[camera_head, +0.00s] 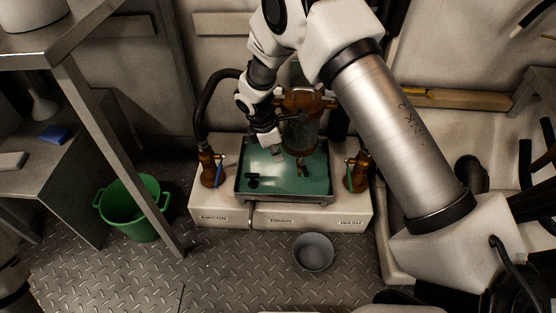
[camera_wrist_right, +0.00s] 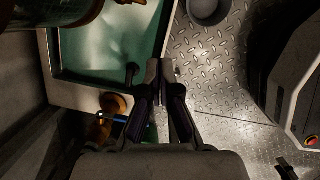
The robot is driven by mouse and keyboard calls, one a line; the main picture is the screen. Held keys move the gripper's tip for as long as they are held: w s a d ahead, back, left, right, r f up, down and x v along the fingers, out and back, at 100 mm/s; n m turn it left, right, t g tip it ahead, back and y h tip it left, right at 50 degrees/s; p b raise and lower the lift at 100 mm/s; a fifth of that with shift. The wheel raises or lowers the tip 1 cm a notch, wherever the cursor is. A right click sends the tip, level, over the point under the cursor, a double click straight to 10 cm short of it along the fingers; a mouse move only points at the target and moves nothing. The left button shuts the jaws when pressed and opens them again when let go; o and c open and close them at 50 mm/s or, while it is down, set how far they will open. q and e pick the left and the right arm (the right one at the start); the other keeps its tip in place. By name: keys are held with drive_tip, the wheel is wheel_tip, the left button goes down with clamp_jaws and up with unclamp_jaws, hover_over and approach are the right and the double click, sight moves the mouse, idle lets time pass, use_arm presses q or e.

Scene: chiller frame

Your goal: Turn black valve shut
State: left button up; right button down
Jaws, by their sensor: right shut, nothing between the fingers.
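The black valve (camera_head: 253,180) is a small dark T-shaped handle at the left side of the green-floored tray (camera_head: 238,190). It also shows in the right wrist view (camera_wrist_right: 131,72), dark and upright near the tray's edge. My right gripper (camera_head: 277,152) is over the tray, up and to the right of the black valve in the head view. In the right wrist view its fingers (camera_wrist_right: 166,72) are shut together and empty, to the right of the valve and apart from it in the picture. My left gripper is not in view.
Brass valves with blue (camera_head: 219,172) and green (camera_head: 349,175) handles flank the tray. A glass cylinder with brass fittings (camera_head: 302,130) stands behind. A brass-coloured handle (camera_head: 300,168) is in the tray. A grey bucket (camera_head: 313,252) and green bucket (camera_head: 130,208) stand on the floor.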

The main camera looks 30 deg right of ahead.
drive_tip(key=s+d+f+b, duration=0.1)
drive_tip(key=d+f+b, duration=0.5)
drive_tip(key=f, duration=0.2)
drive_tip(key=shift+s+f+b, duration=0.25)
drive_tip(key=shift+s+b, duration=0.05)
drive_tip(key=shift+s, duration=0.05)
